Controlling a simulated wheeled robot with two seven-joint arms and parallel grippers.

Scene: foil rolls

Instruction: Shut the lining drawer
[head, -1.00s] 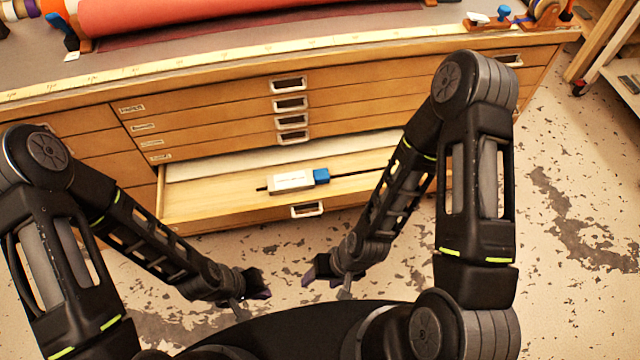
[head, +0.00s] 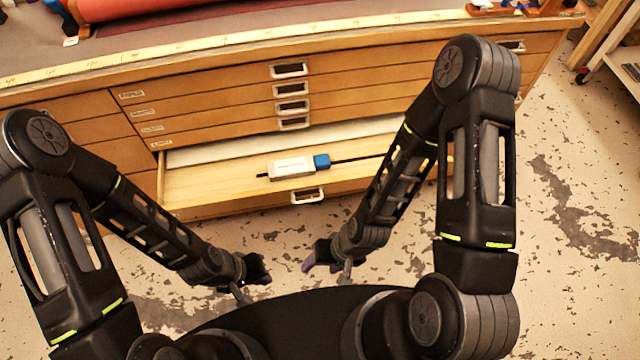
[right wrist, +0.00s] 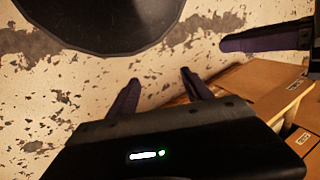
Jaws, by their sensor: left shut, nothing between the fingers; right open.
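The lining drawer (head: 240,200) is the lowest drawer of the wooden cabinet and stands pulled out. It has a white-framed handle (head: 307,195) on its front. Inside lie a pale sheet and a white box with a blue end (head: 298,166) on a dark rod. My left gripper (head: 262,270) is shut and empty, in front of the drawer and apart from it. My right gripper (head: 308,262) is open and empty, also apart from the drawer front. In the right wrist view its two fingers (right wrist: 160,90) are spread, with nothing between them.
Several shut drawers (head: 210,100) are stacked above the open one. The cabinet top (head: 230,45) carries a red roll (head: 130,8). A pale shelf or cart (head: 615,70) stands at the right. The speckled floor (head: 560,270) is clear on the right.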

